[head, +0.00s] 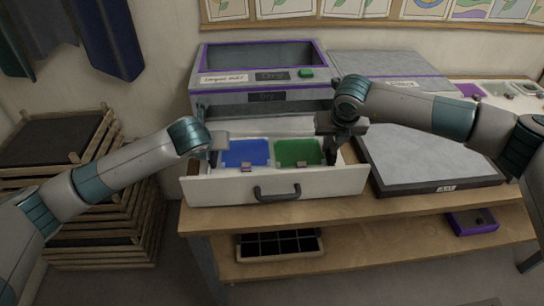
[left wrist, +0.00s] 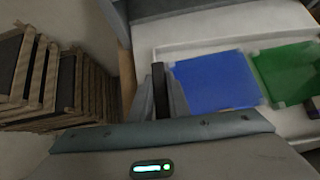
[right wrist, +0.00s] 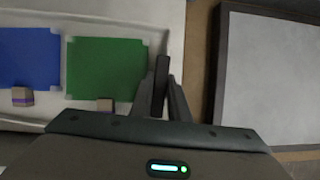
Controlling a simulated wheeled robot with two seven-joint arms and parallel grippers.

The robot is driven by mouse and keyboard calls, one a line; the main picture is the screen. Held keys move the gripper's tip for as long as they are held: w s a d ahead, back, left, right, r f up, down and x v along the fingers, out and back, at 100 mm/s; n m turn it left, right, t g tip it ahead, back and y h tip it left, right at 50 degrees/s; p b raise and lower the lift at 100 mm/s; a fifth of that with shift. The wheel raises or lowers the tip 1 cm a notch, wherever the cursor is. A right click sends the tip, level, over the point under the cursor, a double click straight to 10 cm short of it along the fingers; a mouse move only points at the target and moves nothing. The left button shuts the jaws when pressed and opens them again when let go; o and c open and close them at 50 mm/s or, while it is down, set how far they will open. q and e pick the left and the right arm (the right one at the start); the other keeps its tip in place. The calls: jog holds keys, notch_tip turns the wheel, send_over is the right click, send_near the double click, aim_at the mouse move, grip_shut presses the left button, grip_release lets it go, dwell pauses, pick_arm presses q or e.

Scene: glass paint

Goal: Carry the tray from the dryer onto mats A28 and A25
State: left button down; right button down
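A white tray (head: 232,164) with a blue pane (head: 245,153) and a green pane (head: 298,152) sits in the pulled-out drawer of the dryer (head: 260,80). Both panes also show in the left wrist view, blue (left wrist: 215,82) and green (left wrist: 290,72). My left gripper (head: 214,158) is at the tray's left end, beside the blue pane. My right gripper (head: 335,156) points down at the right end, beside the green pane. The fingers (right wrist: 162,88) look close together at the tray's edge; whether either pair grips the rim is unclear. No mat A28 or A25 can be read.
A grey slab (head: 430,160) with a small label lies on the bench to the right. Stacked wooden racks (head: 95,215) stand at left. The drawer handle (head: 277,192) faces front. A black compartment box (head: 278,246) and a purple box (head: 472,222) are on the lower shelf.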

pick_arm(q)
jog(key=shift+w+r, duration=0.1)
jog(key=shift+r, duration=0.1)
pick_arm(e)
jog(key=shift+w+r, duration=0.1)
jog(key=shift+r, duration=0.05)
